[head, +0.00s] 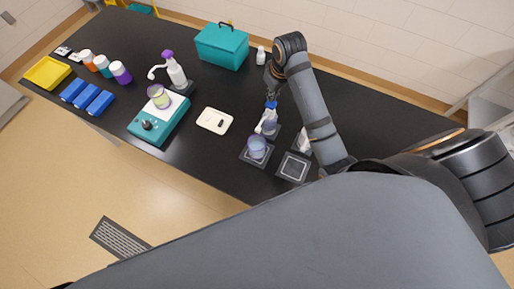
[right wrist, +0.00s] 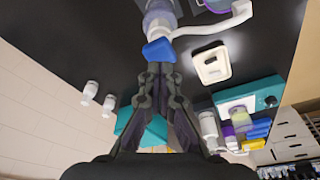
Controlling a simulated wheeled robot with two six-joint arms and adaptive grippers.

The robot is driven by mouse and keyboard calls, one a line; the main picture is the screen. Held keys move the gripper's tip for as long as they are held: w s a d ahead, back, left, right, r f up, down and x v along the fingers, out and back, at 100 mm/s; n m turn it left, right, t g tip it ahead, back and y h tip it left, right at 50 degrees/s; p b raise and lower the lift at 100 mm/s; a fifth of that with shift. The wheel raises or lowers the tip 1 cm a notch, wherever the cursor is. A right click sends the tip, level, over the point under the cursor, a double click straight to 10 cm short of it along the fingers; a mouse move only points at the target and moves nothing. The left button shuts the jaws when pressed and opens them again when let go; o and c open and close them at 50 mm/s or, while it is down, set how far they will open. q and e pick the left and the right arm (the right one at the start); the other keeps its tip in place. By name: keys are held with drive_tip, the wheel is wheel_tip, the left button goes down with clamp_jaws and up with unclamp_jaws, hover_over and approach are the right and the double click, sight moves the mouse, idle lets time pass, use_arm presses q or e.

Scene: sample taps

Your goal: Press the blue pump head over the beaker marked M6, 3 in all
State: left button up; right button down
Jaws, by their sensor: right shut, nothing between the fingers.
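The blue pump head (head: 271,104) tops a white bottle (head: 268,125) on a dark stand; its white spout points over a clear beaker (head: 257,147) with bluish contents. No M6 mark is legible. My right gripper (head: 271,91) is shut and empty, right by the blue head. In the right wrist view the closed fingertips (right wrist: 160,68) are at the edge of the blue pump head (right wrist: 158,50); I cannot tell whether they touch it. The white spout (right wrist: 215,28) runs off to the right there. My left gripper is not in view.
A purple-topped pump bottle (head: 175,72) stands behind a teal scale (head: 152,128) holding a greenish beaker (head: 158,96). A white device (head: 214,121) lies mid-table. A teal box (head: 222,46) is at the back. An empty dark pad (head: 293,168) lies near the beaker. My right arm hides part of another white bottle (head: 304,142).

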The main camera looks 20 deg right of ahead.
sight(272, 103)
drive_tip(key=shift+f+b, duration=0.3)
drive_tip(key=shift+f, duration=1.25)
drive_tip(key=shift+r, duration=0.1)
drive_tip(key=shift+r+p, duration=0.75)
drive_tip(key=shift+r, duration=0.65)
drive_tip(key=shift+f, duration=0.1)
